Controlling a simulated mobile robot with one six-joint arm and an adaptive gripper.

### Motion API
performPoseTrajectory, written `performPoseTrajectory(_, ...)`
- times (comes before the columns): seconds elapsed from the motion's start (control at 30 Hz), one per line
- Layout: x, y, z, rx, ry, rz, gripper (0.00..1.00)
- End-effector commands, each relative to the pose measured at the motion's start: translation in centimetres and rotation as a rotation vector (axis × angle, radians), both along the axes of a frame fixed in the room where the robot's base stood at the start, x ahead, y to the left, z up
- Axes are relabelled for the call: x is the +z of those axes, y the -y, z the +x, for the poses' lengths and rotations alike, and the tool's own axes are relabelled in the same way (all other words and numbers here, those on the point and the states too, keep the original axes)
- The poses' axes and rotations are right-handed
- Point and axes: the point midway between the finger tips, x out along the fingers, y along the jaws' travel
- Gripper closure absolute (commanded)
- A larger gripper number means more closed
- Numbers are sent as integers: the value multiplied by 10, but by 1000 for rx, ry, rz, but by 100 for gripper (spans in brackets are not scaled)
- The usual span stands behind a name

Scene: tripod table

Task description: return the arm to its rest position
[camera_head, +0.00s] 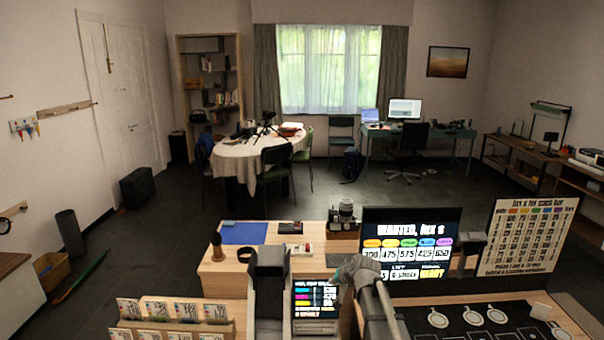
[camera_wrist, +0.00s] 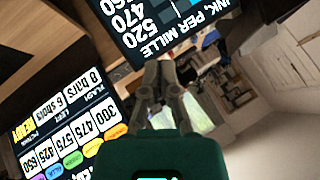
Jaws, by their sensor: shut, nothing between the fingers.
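My arm (camera_head: 378,305) reaches up from the bottom of the head view, in front of the lit display screen. My gripper (camera_wrist: 160,72) shows in the middle of the wrist view with its grey fingers together and nothing held. In the head view the arm's end is small and its fingers are hard to make out. The wrist view is tilted, with screens and the room upside down, and the fingers are seen against the room.
A lit screen (camera_head: 410,236) and a printed board (camera_head: 525,234) stand close to the arm. A smaller screen (camera_head: 315,299) is left of it. A wooden card rack (camera_head: 172,304) is at lower left. A camera (camera_head: 342,215) sits on the counter. Open floor lies beyond.

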Motion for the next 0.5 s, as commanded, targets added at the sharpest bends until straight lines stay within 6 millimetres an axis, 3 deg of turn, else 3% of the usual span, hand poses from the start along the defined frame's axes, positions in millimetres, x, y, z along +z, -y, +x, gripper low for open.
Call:
performPoseTrajectory(0.03, -9, 4, -35, 35, -49, -56, 100)
performPoseTrajectory(0.2, -32, 24, -114, 134, -218, -230, 100)
performPoseTrajectory(0.5, -47, 53, -204, 219, -424, -411, 100)
